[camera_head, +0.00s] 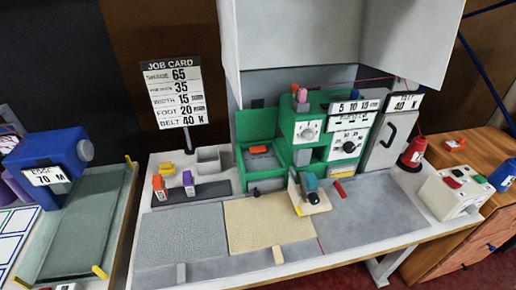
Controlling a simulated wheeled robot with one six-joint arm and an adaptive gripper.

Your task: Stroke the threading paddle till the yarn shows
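The green binding machine (307,135) stands at the back of the white bench, with dials on its front. Its left compartment (260,152) has a raised green lid and an orange-topped part inside. A small red piece (340,189) lies at the machine's foot; I cannot tell whether it or the orange-topped part is the threading paddle. A cream block with a teal and dark top (311,194) stands in front. A red yarn cone (413,153) stands at the right. A thin red line crosses near the grey cabinet's top. My gripper is not in view.
A beige rug piece (268,222) and a grey one (188,238) lie on the bench front. A job card (175,92) stands at the back left. A control box with buttons (448,191) sits at the right. A blue machine (48,160) stands on the left table.

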